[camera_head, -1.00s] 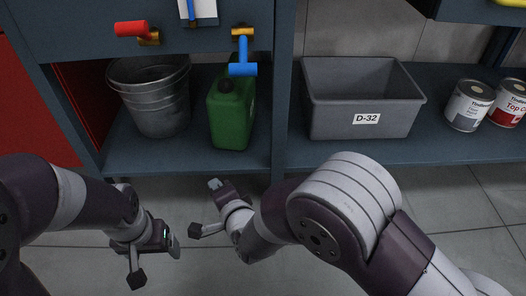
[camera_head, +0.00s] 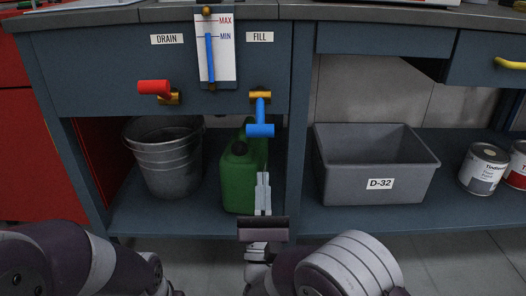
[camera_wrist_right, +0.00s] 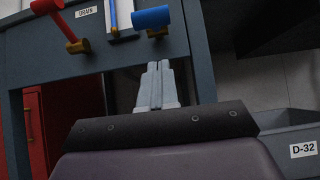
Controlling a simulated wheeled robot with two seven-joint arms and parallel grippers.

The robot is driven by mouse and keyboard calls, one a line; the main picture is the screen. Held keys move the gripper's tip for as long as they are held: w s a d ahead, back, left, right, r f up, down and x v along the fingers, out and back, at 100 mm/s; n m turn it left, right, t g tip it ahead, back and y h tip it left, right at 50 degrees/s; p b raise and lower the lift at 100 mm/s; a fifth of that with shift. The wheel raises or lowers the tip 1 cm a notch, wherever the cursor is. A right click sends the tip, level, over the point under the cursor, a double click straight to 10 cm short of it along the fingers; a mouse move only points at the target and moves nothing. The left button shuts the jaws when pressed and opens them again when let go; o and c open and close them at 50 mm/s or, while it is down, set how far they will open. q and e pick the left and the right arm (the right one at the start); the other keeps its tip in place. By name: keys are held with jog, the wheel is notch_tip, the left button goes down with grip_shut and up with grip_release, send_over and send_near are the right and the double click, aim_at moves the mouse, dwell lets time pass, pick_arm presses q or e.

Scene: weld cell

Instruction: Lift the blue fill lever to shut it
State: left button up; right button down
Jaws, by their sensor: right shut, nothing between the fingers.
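The blue fill lever (camera_head: 261,129) hangs down from its brass valve (camera_head: 260,96) under the FILL label (camera_head: 263,37). It also shows in the right wrist view (camera_wrist_right: 152,17), above the fingertips. My right gripper (camera_head: 263,180) is shut and empty, its fingers pointing up, just below the lever and apart from it in the head view. In the right wrist view the closed fingers (camera_wrist_right: 158,70) stand together below the lever. The gauge (camera_head: 213,55) between the labels shows a blue column up to about the MIN line. My left arm is at the lower left; its gripper is out of view.
The red drain lever (camera_head: 155,87) points left from its valve. A metal bucket (camera_head: 166,158), a green canister (camera_head: 238,180) and a grey D-32 bin (camera_head: 375,165) stand on the lower shelf. Paint cans (camera_head: 484,168) stand at right.

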notch_tip(320, 180, up, 6)
jog(key=w+b, duration=0.2)
jog(key=shift+w+f, duration=0.15)
jog(key=shift+w, duration=0.05)
